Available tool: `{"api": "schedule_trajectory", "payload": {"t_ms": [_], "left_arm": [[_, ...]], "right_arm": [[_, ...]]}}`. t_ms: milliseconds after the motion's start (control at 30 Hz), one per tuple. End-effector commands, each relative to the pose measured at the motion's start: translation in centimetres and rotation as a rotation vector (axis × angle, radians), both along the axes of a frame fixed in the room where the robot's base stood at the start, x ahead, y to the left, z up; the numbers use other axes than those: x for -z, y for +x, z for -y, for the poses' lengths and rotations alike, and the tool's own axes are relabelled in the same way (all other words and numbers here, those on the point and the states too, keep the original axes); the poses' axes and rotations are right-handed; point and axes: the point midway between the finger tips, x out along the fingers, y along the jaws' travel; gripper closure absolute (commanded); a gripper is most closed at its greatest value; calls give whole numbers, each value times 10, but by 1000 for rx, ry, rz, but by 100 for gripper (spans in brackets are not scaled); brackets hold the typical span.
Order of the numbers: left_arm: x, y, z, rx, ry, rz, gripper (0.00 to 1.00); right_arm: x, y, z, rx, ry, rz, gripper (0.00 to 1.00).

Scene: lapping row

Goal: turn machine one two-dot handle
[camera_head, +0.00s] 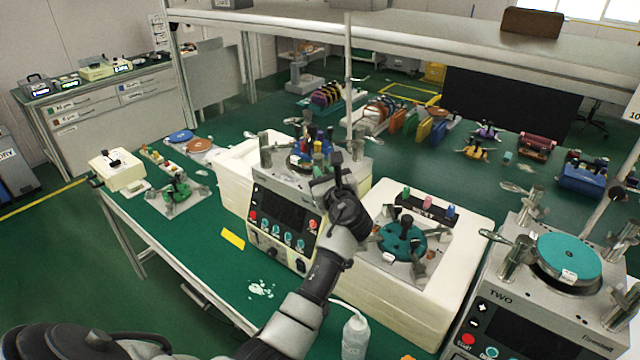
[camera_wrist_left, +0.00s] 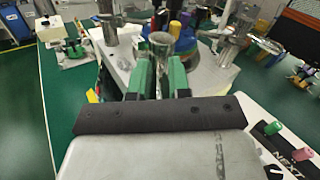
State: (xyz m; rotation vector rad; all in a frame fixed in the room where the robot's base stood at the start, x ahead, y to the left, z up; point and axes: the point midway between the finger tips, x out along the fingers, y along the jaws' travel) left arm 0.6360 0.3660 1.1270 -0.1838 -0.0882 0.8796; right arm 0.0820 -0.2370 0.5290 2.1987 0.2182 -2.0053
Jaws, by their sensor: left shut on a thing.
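The machine left of the one marked TWO, taken as machine one (camera_head: 285,215), has a dark front panel and several buttons. My left gripper (camera_head: 335,172) is over its front right top corner. In the left wrist view, the green-padded fingers of the gripper (camera_wrist_left: 161,78) are closed around a metal handle or post (camera_wrist_left: 160,42). The gripper hides most of this part in the head view, and no dots can be made out. Other metal posts stand at the machine's left (camera_wrist_left: 108,35) and right (camera_wrist_left: 238,32). My right gripper is not in view.
Machine TWO (camera_head: 510,300), with a teal disc (camera_head: 568,254), stands at right. A cream block (camera_head: 450,262) with a teal fixture is between the machines. A white bottle (camera_head: 355,338) is near the front. The green bench (camera_head: 185,240) is mostly clear at front left.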

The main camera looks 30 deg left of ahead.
Motion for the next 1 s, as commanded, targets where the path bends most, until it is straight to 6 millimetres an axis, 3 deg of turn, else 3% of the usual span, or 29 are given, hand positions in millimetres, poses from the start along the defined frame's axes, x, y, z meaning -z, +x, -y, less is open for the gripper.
{"api": "schedule_trajectory", "payload": {"t_ms": [33, 500, 1000], "left_arm": [[4, 3, 3, -42, 0, 1, 100], [2, 17, 9, -443, 0, 0, 100], [1, 20, 9, -620, -2, -2, 100]], "right_arm": [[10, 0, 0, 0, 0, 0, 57], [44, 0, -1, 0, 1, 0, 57], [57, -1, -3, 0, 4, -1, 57]]}}
